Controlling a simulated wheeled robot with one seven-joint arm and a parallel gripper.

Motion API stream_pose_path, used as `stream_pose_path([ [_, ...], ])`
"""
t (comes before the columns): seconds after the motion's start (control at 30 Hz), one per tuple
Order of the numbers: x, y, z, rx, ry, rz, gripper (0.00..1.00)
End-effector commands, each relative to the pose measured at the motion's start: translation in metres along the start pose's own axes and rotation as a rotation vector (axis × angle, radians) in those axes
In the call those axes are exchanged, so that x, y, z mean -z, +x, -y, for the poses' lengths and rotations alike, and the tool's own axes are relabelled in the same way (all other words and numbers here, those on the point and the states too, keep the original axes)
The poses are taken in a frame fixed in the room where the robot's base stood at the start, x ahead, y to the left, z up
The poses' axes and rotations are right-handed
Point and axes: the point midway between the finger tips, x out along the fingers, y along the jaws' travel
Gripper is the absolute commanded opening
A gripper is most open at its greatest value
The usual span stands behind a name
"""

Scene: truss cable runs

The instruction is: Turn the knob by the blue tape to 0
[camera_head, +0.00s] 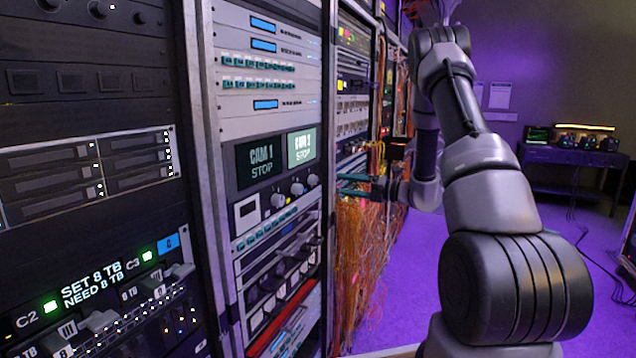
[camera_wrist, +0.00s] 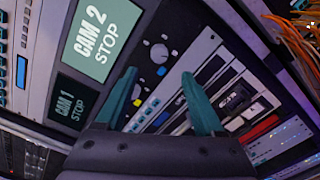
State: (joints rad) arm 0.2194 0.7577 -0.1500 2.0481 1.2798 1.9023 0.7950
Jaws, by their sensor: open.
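A rack panel (camera_head: 246,222) with white knobs sits under the CAM 1 (camera_head: 262,163) and CAM 2 (camera_head: 302,148) STOP displays. In the wrist view, a blue tape patch (camera_wrist: 162,71) lies beside a white knob (camera_wrist: 159,53), which seems to be the rightmost knob (camera_head: 313,180) in the head view. A yellow patch (camera_wrist: 137,102) is near the left finger. The knob's scale and pointer are too small to read. My gripper (camera_head: 342,184) has teal fingers, open and empty, to the right of the panel. In the wrist view its fingertips (camera_wrist: 160,73) frame the tape area, and the left finger covers part of the knob row.
Orange cables (camera_head: 362,250) hang below and right of my gripper. Slotted modules (camera_wrist: 236,98) sit beside the knob panel. A left rack (camera_head: 95,190) carries drive bays and a lit readout. Purple floor is open at right, with a table (camera_head: 575,155) behind.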

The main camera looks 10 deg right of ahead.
Motion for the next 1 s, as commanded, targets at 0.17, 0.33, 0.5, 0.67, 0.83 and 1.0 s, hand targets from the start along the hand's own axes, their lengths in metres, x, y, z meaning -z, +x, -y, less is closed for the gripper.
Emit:
stream_pose_path([
  [0.17,0.002,0.036,-0.001,-0.003,-0.003,-0.007,0.7],
  [0.33,0.002,0.066,-0.001,-0.003,-0.004,-0.006,0.7],
  [0.5,0.002,0.086,-0.001,-0.001,-0.004,-0.006,0.7],
  [0.67,0.001,0.092,-0.001,-0.001,-0.004,-0.003,0.7],
  [0.83,0.001,0.092,-0.001,0.0,-0.004,-0.003,0.7],
  [1.0,0.001,0.092,-0.001,0.0,-0.004,-0.004,0.28],
])
